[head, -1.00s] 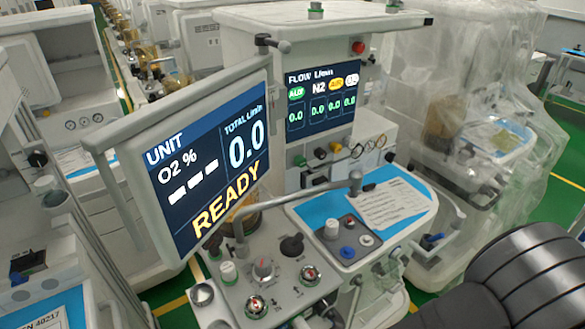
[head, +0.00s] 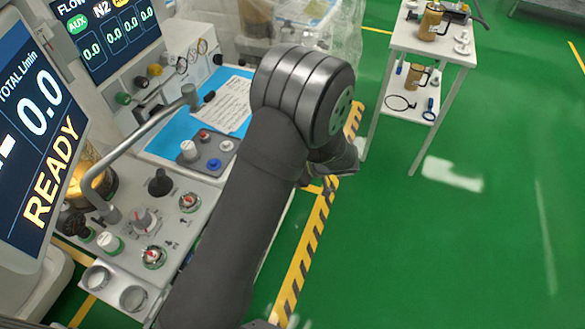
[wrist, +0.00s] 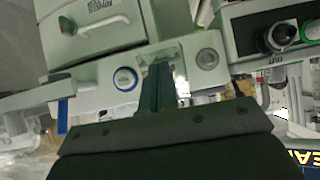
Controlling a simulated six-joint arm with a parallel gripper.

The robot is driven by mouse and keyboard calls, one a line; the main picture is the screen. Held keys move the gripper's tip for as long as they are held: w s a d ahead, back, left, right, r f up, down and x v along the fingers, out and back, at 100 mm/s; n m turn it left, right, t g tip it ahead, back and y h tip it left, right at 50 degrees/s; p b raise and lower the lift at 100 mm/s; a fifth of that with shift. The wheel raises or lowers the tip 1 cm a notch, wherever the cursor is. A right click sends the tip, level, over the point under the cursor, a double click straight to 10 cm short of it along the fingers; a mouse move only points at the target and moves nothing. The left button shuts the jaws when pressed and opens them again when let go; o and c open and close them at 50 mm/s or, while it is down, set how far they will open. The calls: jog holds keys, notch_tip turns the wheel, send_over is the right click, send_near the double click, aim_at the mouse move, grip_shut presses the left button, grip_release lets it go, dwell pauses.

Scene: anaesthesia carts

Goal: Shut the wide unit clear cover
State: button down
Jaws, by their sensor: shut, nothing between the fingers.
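My gripper (wrist: 158,78) shows in the wrist view as dark fingers pressed together, with nothing between them. Its tips are in front of a pale panel (wrist: 95,88) that carries a blue-ringed round button (wrist: 125,79) on the left and a grey round knob (wrist: 207,59) on the right. A small glossy, see-through-looking patch lies behind and beside the fingertips; I cannot tell whether it is the clear cover or whether the fingers touch it. In the head view my dark arm hides the gripper, and I cannot make out a clear cover there.
In the head view, a unit with a READY screen (head: 40,130), knobs and a bent metal rail (head: 135,145) stands left of my arm. A blue worktop with a paper sheet (head: 222,105) is behind. A white trolley (head: 440,48) stands right; green floor (head: 490,230) is open.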

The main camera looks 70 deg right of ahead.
jog(key=shift+w+f, duration=0.15)
jog(key=shift+f, duration=0.1)
jog(key=shift+w+f+t, duration=0.4)
jog(key=shift+f+t, duration=0.25)
jog(key=shift+f, duration=0.1)
jog(key=shift+w+f+t, duration=0.35)
jog(key=shift+f+t, duration=0.25)
jog(key=shift+f, duration=0.1)
jog(key=shift+w+f+t, duration=0.4)
jog(key=shift+f+t, duration=0.25)
jog(key=shift+f, duration=0.1)
jog(key=f+v, duration=0.1)
jog(key=v, duration=1.3)
jog(key=shift+s, duration=0.2)
